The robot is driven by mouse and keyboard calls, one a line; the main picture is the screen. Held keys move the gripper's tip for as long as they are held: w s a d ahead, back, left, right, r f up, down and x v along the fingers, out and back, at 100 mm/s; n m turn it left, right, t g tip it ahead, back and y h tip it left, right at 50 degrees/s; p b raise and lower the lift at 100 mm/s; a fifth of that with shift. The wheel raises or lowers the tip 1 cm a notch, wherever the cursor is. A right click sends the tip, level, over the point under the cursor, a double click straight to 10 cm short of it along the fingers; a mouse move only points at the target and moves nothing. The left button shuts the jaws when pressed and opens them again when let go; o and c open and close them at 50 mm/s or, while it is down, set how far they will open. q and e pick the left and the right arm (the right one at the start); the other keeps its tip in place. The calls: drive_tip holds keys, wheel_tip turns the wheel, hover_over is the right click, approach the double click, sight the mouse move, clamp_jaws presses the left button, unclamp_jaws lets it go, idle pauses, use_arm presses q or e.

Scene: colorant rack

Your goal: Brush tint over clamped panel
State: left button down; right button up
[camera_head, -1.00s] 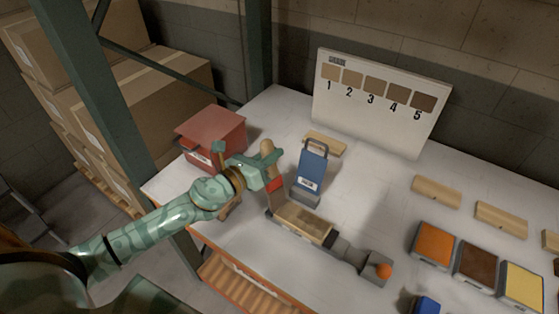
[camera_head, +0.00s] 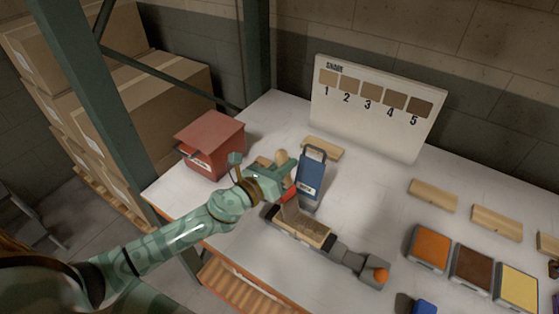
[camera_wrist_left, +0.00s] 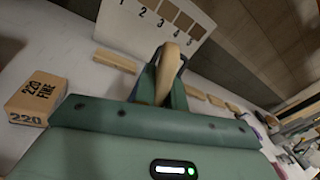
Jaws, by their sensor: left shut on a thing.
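My left gripper (camera_head: 281,182) is shut on a brush, whose pale wooden handle (camera_head: 281,157) sticks up above the fingers. The brush's red collar (camera_head: 290,194) and brown bristles (camera_head: 288,211) point down at the left end of the wooden panel (camera_head: 308,231). The bristles seem to touch the panel, but contact is hard to tell. The panel lies in a grey clamp (camera_head: 347,257) with an orange knob (camera_head: 381,275). In the left wrist view the handle (camera_wrist_left: 168,68) stands between the fingers (camera_wrist_left: 163,96); the bristles are hidden. My right gripper is not in view.
A blue container (camera_head: 311,176) stands close behind the panel. A red box (camera_head: 211,147) is at the left, a numbered shade board (camera_head: 372,105) at the back. Orange (camera_head: 431,247), brown (camera_head: 473,266) and yellow (camera_head: 517,286) pads lie right. A 220 FINE box (camera_wrist_left: 37,97) shows in the wrist view.

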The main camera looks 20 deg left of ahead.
use_arm(q)
drive_tip(key=s+d+p, duration=0.1)
drive_tip(key=d+p, duration=0.1)
drive_tip(key=d, duration=0.9)
drive_tip(key=shift+s, duration=0.25)
idle(0.3)
wheel_tip(320, 180, up, 6)
drive_tip(key=p, duration=0.6)
drive_tip(key=shift+a+r, duration=0.1)
wheel_tip(320, 180, up, 3)
drive_tip(key=p, duration=0.3)
